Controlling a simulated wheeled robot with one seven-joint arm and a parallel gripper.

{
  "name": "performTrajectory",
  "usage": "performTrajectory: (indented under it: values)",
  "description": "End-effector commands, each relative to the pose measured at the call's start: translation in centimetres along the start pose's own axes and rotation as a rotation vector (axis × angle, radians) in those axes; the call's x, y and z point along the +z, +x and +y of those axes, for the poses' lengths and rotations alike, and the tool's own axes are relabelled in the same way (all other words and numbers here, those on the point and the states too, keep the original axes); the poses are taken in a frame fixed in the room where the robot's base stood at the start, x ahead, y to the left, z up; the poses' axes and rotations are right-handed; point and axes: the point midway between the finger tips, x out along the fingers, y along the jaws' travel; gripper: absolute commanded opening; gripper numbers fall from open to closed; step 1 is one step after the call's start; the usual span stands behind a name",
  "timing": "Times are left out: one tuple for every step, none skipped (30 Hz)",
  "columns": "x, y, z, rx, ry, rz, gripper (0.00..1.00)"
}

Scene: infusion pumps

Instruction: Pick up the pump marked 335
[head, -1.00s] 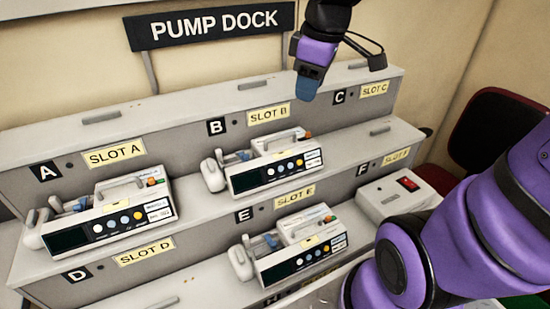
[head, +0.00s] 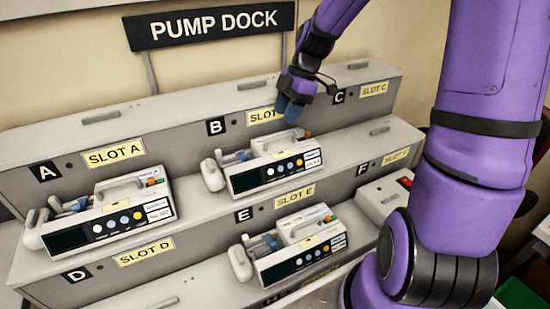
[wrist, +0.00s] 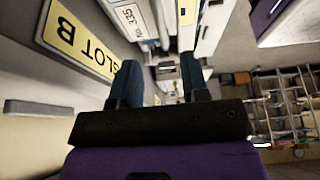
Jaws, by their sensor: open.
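The pump marked 335 (head: 275,170) is a white unit with a dark screen, coloured buttons and a top handle. It sits on the shelf below the SLOT B label. Its 335 label shows in the wrist view, where part of the pump (wrist: 133,20) appears beyond the fingers. My gripper (head: 291,110) is just above and behind the pump's right half, in front of the SLOT B sign, which it partly covers. In the wrist view my gripper (wrist: 160,75) has its two blue fingers apart with nothing held between them.
Similar pumps stand below SLOT A (head: 105,220) and SLOT E (head: 300,250). A white box with a red switch (head: 382,198) is below SLOT F. The stepped dock's upper ledge (head: 200,100) runs behind the pumps. My arm covers the right side.

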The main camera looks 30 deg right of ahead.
Motion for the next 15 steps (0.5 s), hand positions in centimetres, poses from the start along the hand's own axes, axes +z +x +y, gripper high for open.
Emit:
performTrajectory:
  values:
    - [-0.1, 0.9, -0.1, -0.004, -0.001, 0.002, 0.42]
    - [-0.1, 1.3, 0.0, -0.004, -0.001, 0.002, 0.42]
    - [-0.1, 1.8, 0.0, -0.003, -0.001, 0.001, 0.42]
    - [-0.1, 2.1, 0.0, -0.002, 0.000, 0.001, 0.42]
    - [-0.1, 2.4, -0.1, -0.003, 0.000, 0.001, 0.42]
    - [0.0, 2.7, -0.1, -0.003, 0.000, 0.001, 0.42]
    - [0.0, 2.9, -0.1, -0.002, 0.001, 0.000, 0.42]
    - [0.0, 3.0, -0.1, -0.001, 0.001, 0.000, 0.42]
    - [-0.1, 3.2, -0.1, -0.001, 0.001, 0.000, 0.42]
    - [-0.1, 3.3, -0.1, -0.001, 0.000, 0.000, 0.42]
    - [-0.1, 3.5, -0.1, -0.002, 0.000, 0.000, 0.42]
    - [-0.2, 4.0, -0.1, -0.002, 0.000, 0.000, 0.42]
    - [-0.3, 4.3, -0.2, -0.002, 0.000, 0.000, 0.42]
    - [-0.4, 4.8, -0.2, -0.003, 0.000, 0.000, 0.42]
    - [-0.5, 5.4, -0.3, -0.004, 0.000, 0.001, 0.42]
